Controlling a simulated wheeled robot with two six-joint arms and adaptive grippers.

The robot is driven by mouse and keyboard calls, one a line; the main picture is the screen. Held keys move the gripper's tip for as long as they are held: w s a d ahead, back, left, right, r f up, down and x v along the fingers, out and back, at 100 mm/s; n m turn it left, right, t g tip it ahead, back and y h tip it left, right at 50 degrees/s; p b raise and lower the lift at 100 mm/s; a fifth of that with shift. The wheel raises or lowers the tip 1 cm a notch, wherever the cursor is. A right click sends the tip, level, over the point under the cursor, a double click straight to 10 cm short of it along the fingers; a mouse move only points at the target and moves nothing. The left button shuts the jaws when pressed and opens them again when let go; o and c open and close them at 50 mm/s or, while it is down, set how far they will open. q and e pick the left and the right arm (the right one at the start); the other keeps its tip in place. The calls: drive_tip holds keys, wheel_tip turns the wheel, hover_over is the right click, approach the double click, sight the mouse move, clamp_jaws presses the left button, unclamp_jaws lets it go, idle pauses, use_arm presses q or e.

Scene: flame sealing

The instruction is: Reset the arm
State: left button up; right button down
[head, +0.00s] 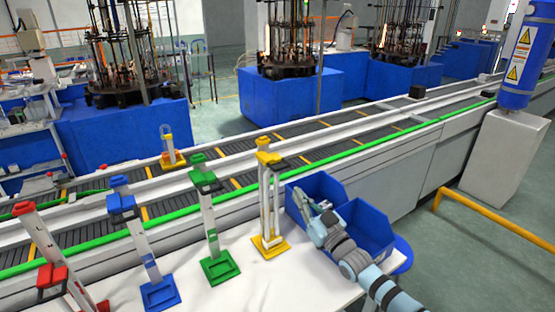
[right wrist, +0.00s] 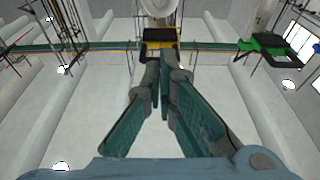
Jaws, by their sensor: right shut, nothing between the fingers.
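My right gripper (head: 303,198) reaches in from the lower right in the head view, over the blue bins. It is shut and empty; in the right wrist view its two fingertips (right wrist: 163,72) meet. A yellow stand (head: 270,243) stands upright just left of it, with a clear tube along its post. The stand's yellow clamp with a dark block (right wrist: 160,42) shows beyond the fingertips in the right wrist view. My left gripper is not in view.
Green (head: 220,266), blue (head: 160,294) and red (head: 53,276) stands line the white table (head: 240,297). Two blue bins (head: 368,232) sit at its right end. A conveyor (head: 330,147) runs behind, carrying a yellow-based tube holder (head: 172,158). A yellow rail (head: 495,226) is at right.

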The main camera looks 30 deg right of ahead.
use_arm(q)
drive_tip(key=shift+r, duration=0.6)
use_arm(e)
drive_tip(key=shift+s+r, duration=0.1)
drive_tip(key=shift+s, duration=0.6)
drive_tip(key=shift+w, duration=0.1)
